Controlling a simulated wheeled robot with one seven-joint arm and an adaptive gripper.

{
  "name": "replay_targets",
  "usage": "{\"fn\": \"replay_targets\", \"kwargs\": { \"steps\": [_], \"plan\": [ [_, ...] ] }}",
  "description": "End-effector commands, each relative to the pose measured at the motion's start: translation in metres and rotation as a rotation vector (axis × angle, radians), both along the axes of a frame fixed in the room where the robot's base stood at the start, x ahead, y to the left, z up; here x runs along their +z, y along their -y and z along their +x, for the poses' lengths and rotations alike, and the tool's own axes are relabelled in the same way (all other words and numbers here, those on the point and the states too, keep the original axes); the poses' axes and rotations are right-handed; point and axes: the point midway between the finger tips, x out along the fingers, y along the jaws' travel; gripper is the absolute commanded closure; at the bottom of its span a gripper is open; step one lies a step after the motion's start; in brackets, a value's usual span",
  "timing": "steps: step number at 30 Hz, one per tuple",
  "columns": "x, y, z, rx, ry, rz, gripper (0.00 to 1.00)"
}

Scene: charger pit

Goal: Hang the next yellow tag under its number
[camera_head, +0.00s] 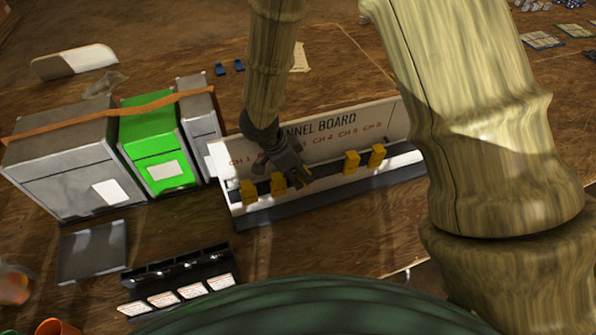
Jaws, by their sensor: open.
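The white channel board (228,172) stands on the wooden table, with red channel labels along its face and a dark rail below them. Yellow tags hang along the rail: two at the left, the first tag (248,191) and the second tag (278,184), and two at the right, the third tag (351,162) and the fourth tag (377,155). My gripper (301,179) is open at the middle of the rail, just right of the second tag. A small yellow patch shows at its fingertips; I cannot tell whether it is another tag. My gripper and arm hide some labels.
Grey boxes (75,170) and a green box (158,150) stand left of the board under an orange strap. A grey tray (92,252) and a black rack (180,268) with white cards lie in front. Blue clips (229,68) lie behind.

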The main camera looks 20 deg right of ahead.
Motion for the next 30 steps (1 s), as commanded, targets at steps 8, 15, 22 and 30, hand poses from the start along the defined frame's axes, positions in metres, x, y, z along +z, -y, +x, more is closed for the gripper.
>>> {"fn": "replay_targets", "kwargs": {
  "steps": [8,15,22,30],
  "plan": [
    [0.017,-0.007,0.005,0.001,0.01,0.005,0.5],
    [0.057,-0.023,0.005,0.001,0.015,0.006,0.5],
    [0.093,-0.038,0.004,0.0,0.014,0.005,0.5],
    [0.114,-0.046,0.002,0.0,0.012,0.002,0.5]
  ]
}}
